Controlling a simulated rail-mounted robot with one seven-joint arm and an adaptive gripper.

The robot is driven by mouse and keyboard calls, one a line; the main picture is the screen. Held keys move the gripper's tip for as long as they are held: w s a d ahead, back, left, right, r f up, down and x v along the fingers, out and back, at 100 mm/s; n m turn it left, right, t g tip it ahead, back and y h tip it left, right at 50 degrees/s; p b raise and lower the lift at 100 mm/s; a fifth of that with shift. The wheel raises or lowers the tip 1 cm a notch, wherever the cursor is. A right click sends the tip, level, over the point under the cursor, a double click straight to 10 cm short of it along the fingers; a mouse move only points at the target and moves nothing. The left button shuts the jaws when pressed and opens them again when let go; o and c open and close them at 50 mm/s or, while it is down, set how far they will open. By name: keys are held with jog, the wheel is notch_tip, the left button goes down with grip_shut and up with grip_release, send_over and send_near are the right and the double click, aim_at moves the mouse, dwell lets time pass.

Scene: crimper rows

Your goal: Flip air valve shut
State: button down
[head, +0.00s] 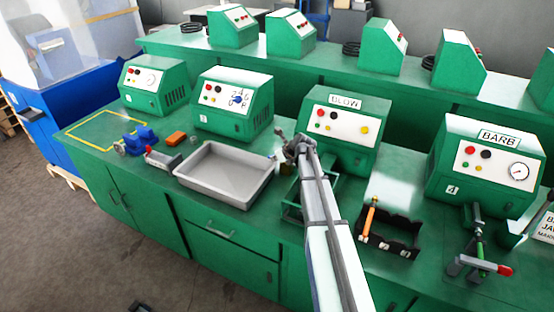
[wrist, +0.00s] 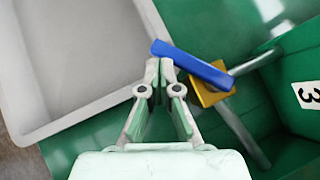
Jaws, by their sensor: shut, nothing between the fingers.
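The air valve shows in the wrist view as a blue lever (wrist: 192,65) on a yellow body (wrist: 207,94), with a grey pipe (wrist: 245,135) running through it. The lever lies slantwise, roughly across the pipe line. My gripper (wrist: 160,68) is shut and empty, its fingertips at the lever's left end. I cannot tell whether they touch it. In the head view my gripper (head: 291,146) is beside the green box labelled BLOW, and my arm hides most of the valve.
A grey tray (head: 208,191) lies left of my gripper; its rim (wrist: 150,20) is close in the wrist view. The BLOW box (head: 345,128) stands just right. An orange-handled tool in a black rack (head: 388,240) and the BARB box (head: 487,165) stand farther right.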

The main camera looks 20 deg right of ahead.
jog(key=shift+w+a, duration=0.2)
jog(key=shift+w, duration=0.9)
jog(key=shift+w+p, duration=0.35)
jog(key=shift+w, duration=0.6)
jog(key=shift+w+d, duration=0.1)
jog(key=s+a+r+b, duration=0.2)
jog(key=s+a+r, duration=0.5)
jog(key=s, duration=0.1)
jog(key=shift+s+a, duration=0.2)
